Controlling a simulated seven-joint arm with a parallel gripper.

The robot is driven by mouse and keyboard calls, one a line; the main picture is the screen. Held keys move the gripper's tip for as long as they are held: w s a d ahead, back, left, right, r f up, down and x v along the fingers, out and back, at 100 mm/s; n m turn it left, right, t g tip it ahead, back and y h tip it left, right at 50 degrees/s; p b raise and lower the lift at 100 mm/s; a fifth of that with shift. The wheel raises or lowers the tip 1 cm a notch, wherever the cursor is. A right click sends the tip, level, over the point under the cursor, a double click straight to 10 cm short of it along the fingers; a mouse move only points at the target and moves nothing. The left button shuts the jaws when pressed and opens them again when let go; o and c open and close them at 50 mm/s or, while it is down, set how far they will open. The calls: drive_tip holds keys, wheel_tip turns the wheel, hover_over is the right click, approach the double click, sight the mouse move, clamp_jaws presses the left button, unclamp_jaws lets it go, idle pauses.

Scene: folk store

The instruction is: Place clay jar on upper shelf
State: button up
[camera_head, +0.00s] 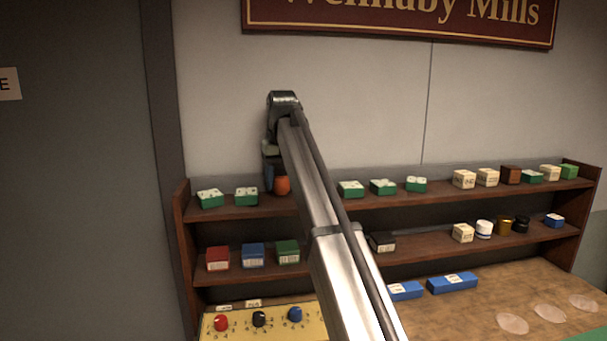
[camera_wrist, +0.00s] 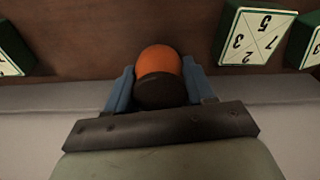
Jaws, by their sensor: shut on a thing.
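The clay jar is small, orange and rounded, with a dark brown part towards the gripper. It shows in the head view (camera_head: 282,186) at the upper shelf (camera_head: 232,214), and in the wrist view (camera_wrist: 160,61). My gripper (camera_head: 273,178) is shut on the jar, with its blue fingers on either side of it in the wrist view (camera_wrist: 160,88). The jar is over the shelf between green boxes. I cannot tell whether its base touches the wood. My arm hides part of the shelf to its right.
Green boxes (camera_head: 246,196) stand left of the jar, and another green box (camera_head: 351,189) stands to its right beyond my arm. The lower shelf (camera_head: 230,276) holds several boxes and jars. A yellow panel with knobs (camera_head: 262,335) lies below.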

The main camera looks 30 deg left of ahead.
sight(281, 171)
drive_tip(key=shift+f, duration=0.3)
drive_tip(key=o, duration=1.1)
drive_tip(key=shift+r, duration=0.15)
drive_tip(key=shift+s+d+r, duration=0.1)
drive_tip(key=shift+d+r, duration=0.1)
drive_tip(key=shift+r, duration=1.85)
